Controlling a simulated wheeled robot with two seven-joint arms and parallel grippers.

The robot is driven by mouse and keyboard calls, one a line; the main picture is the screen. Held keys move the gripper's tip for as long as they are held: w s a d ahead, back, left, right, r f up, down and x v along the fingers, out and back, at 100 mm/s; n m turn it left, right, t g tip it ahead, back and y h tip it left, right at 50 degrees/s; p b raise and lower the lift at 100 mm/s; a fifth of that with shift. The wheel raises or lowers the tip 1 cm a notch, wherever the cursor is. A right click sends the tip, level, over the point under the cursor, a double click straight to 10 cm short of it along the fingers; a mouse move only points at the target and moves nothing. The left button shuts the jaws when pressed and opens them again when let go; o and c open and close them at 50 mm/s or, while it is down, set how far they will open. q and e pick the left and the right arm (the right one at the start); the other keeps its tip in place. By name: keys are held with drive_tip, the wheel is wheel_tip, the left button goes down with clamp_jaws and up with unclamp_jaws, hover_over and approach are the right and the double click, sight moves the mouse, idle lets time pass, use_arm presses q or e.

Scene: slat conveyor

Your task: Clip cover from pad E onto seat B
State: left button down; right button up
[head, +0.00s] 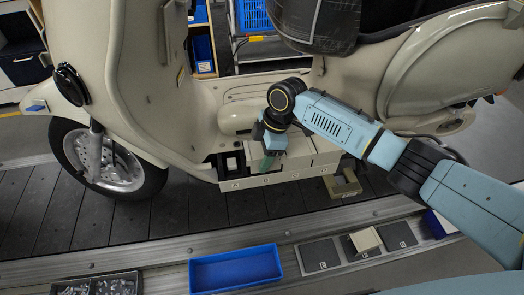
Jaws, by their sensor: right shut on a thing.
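My right gripper (270,150) reaches down over the row of seats in the scooter's floor. It is shut on a cover, which is mostly hidden by the gripper; a dark green strip (267,164) shows just below the fingers. Seat B (266,181), the middle of the row by its label, lies right under the gripper. I cannot tell whether the cover touches it. Three dark pads (320,256) lie on the front ledge; their letters are too small to read. A cream cover (365,240) sits on the middle pad. My left gripper is not in view.
The seat at the left end (232,164) has a dark opening. A notched cream block (343,184) stands right of the row on the slats (125,222). A blue tray (236,270) and a black bin of small parts (96,286) stand on the ledge.

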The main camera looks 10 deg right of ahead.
drive_tip(key=shift+f, duration=0.1)
idle(0.3)
idle(0.3)
drive_tip(key=shift+f+p, duration=0.25)
drive_tip(key=shift+p, duration=0.3)
idle(0.4)
drive_tip(key=o, duration=1.1)
drive_tip(key=shift+s+r, duration=0.1)
